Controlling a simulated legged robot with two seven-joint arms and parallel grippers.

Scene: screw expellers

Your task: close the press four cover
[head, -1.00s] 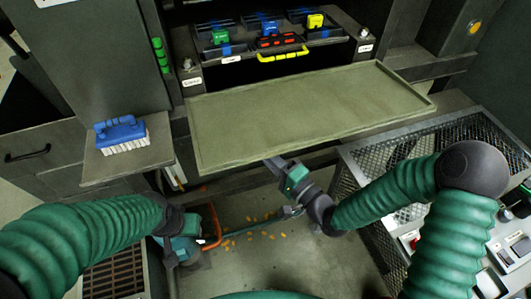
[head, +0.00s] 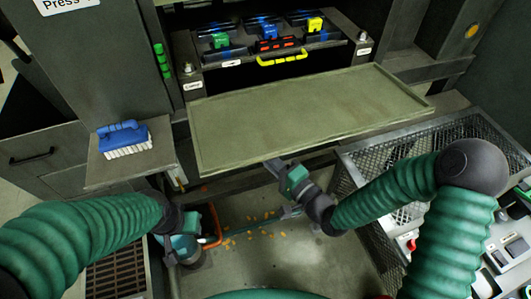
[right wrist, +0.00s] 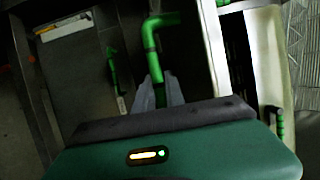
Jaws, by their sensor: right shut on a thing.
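The olive, rimmed panel (head: 310,118) lies out from the front of the press as a broad open flap, tilted slightly. I take it to be the cover. My right gripper (head: 272,164) is at its near edge, with the fingertips partly hidden. In the right wrist view my right gripper (right wrist: 159,92) is shut around the lower end of a bent green handle (right wrist: 153,42). What that handle is fixed to is unclear. My left gripper (head: 183,235) is low at the left, by an orange loop handle (head: 212,225); its fingers are not clear.
A blue brush (head: 124,138) sits on a side shelf (head: 105,172). Inside the press is a tray with a yellow handle (head: 280,59). A mesh-topped unit (head: 455,130) stands at right. Several orange bits (head: 255,228) lie on the floor below.

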